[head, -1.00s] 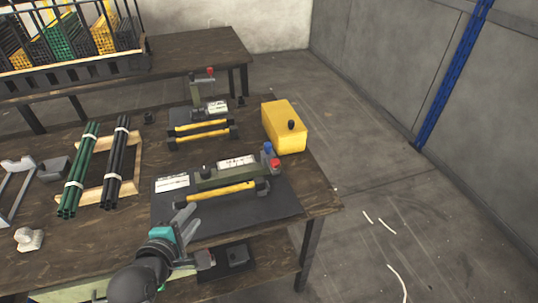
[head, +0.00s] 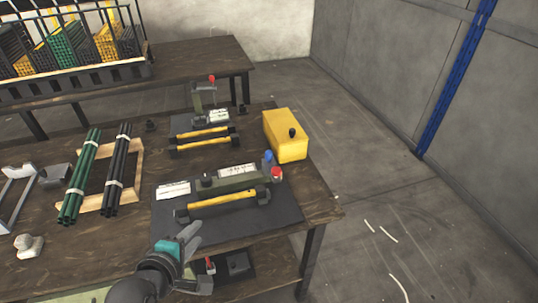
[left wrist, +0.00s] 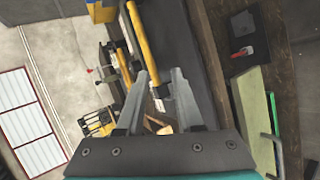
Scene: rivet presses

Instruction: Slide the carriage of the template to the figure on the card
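The template (head: 225,180) is a long grey-green bar with a white scale label, at the back of a dark mat (head: 250,212) near the table's right end. A small black knob (head: 206,180), perhaps the carriage, stands near its left part. A white card (head: 173,189) lies at the mat's left; its figure is too small to read. A yellow bar with black ends (head: 228,199) lies in front of the template. My left gripper (head: 192,237) is open and empty, at the mat's front edge, apart from the template. Its open fingers also show in the left wrist view (left wrist: 160,88).
Red (head: 277,173) and blue (head: 268,158) knobs stand at the template's right end. Behind are a second fixture (head: 203,134) and a yellow box (head: 285,135). Green (head: 78,178) and black (head: 117,170) rod bundles lie left. A lower shelf (head: 262,268) is below.

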